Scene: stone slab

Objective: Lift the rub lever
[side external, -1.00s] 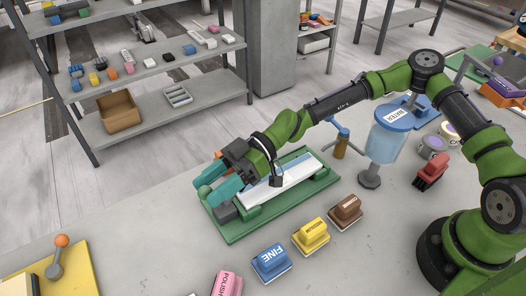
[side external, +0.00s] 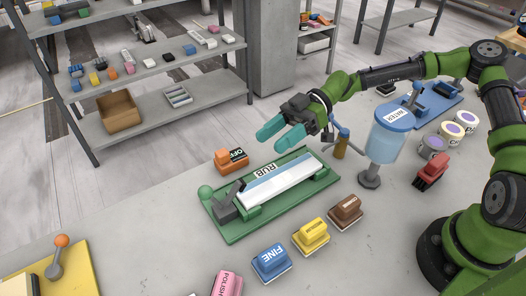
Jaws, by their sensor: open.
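The green rub station (side external: 236,236) stands on the slab at the middle, with a long white and blue bar lying along it and a plate marked RUB at its back edge. At its left end is a dark grey lever mechanism (side external: 227,208), with a green ball knob (side external: 205,191) at the back left corner, low near the base. My gripper (side external: 264,143) has teal fingers, which are apart and empty. It is in the air behind and above the RUB plate, to the right of the knob and clear of the lever.
An orange block (side external: 231,160) with a white label sits behind the station. Brown, yellow, blue and pink labelled blocks line the front. A blue-topped WATER container (side external: 390,140) and a red brush (side external: 432,172) are at the right. A yellow board (side external: 72,275) with an orange-knobbed lever is front left.

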